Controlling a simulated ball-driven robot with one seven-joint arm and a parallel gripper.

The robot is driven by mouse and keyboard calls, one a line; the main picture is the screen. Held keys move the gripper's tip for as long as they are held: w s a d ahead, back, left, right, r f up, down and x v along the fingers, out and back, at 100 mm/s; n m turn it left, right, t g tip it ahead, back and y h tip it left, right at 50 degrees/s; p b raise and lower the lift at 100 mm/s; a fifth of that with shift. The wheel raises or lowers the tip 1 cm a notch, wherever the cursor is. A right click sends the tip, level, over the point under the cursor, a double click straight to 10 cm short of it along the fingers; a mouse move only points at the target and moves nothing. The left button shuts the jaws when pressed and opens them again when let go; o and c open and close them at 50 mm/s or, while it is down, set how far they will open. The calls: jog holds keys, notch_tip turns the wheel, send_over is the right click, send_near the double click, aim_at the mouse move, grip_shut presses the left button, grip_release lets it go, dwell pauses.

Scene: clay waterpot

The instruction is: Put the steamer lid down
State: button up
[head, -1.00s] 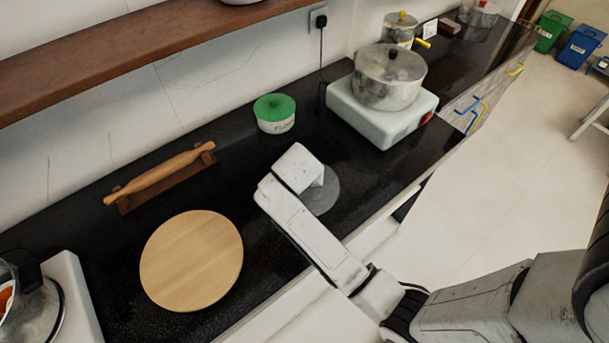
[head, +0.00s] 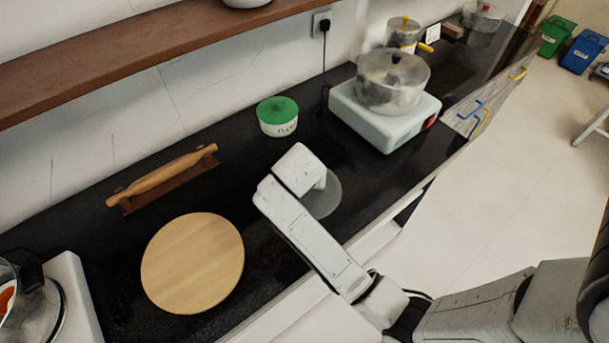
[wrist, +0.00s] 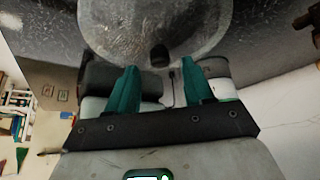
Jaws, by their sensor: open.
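The steamer lid is a round, grey, partly see-through disc (head: 324,199) with a dark knob. In the head view it lies low over the black counter, partly hidden behind the end of my arm. The wrist view shows the lid's broad face (wrist: 125,30) and its dark knob (wrist: 159,54). My gripper (wrist: 161,64) is open, its two green fingers spread apart. The knob shows between and just past the fingertips, with no finger seen closed on it. My fingers are hidden in the head view. The lid appears to rest on the counter, but its underside is hidden.
A round wooden board (head: 192,263) and a rolling pin on its stand (head: 170,178) lie to the left. A metal pot (head: 392,82) sits on a white stove (head: 384,126) at the back right. The counter's front edge is close.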

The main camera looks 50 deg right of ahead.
jog(key=v, duration=1)
jog(key=s+a+f+n+g+y, duration=0.1)
jog(key=s+a+f+n+y, duration=0.1)
jog(key=s+f+n, duration=0.3)
jog(key=s+a+f+n+g+y, duration=0.1)
jog(key=s+a+f+n+y, duration=0.2)
jog(key=s, duration=0.8)
notch_tip(320, 180, down, 3)
jog(key=a+n, duration=0.2)
jog(key=n, duration=0.1)
jog(key=shift+s+n, duration=0.3)
jog(key=shift+a+f, duration=0.1)
